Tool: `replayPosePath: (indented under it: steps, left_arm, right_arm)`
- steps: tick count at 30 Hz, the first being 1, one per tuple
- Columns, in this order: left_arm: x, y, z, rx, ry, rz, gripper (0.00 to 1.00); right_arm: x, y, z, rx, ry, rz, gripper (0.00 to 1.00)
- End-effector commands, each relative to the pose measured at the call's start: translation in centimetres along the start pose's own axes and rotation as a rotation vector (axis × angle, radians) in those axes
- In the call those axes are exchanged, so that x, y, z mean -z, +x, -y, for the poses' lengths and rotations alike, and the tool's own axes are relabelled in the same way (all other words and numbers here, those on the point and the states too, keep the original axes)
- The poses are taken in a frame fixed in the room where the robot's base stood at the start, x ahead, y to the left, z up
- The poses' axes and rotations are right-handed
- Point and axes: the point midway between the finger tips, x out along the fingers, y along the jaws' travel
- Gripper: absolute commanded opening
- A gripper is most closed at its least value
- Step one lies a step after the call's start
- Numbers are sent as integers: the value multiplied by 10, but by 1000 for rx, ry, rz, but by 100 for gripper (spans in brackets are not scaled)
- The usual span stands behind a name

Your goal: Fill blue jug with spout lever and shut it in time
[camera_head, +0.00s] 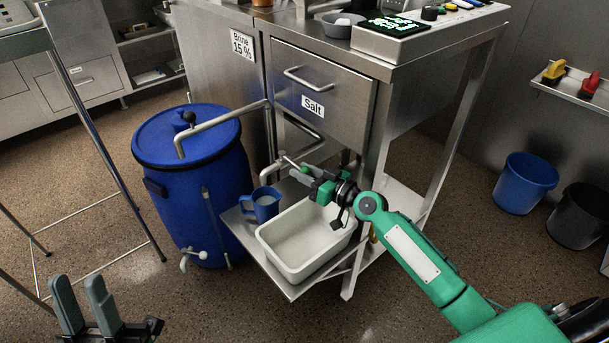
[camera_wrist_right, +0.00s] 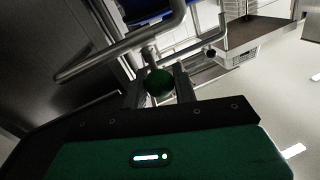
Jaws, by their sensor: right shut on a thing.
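The blue jug (camera_head: 265,207) stands upright on the metal shelf, below the spout (camera_head: 270,171) and left of a white basin; its inside looks pale, but I cannot tell the liquid level. My right gripper (camera_head: 303,177) is at the spout and shut on its lever, with a green ball knob (camera_wrist_right: 158,82) between the fingers in the right wrist view. The gripper hides most of the lever, and no stream is clearly visible. My left gripper (camera_head: 80,281) is at the lower left, fingers apart and empty, far from the jug.
The white basin (camera_head: 273,238) sits on the same metal shelf (camera_head: 243,230), right beside the jug. A large blue barrel (camera_head: 180,215) with a bent pipe (camera_head: 222,121) and a bottom tap (camera_head: 190,259) stands left. Blue (camera_head: 526,183) and black (camera_head: 580,215) buckets stand right.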

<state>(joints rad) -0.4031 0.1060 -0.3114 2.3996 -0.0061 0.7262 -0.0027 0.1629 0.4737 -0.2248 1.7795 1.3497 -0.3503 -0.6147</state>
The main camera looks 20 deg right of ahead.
Motion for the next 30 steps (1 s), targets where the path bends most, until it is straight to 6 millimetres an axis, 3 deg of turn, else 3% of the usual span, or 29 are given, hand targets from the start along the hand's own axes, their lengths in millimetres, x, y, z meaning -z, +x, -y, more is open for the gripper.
replayPosePath:
  steps: [10,11,13,30]
  left_arm:
    - [3,1,0,-1,2,-14,29]
    - [3,1,0,-1,2,-14,29]
    - [2,1,0,-1,2,-14,29]
    - [6,8,0,-1,1,-11,29]
  right_arm:
    - [4,0,-2,-3,-3,-6,0]
    - [4,0,-2,-3,-3,-6,34]
    - [4,0,-2,-3,-2,-5,48]
    - [3,0,1,-11,3,-3,48]
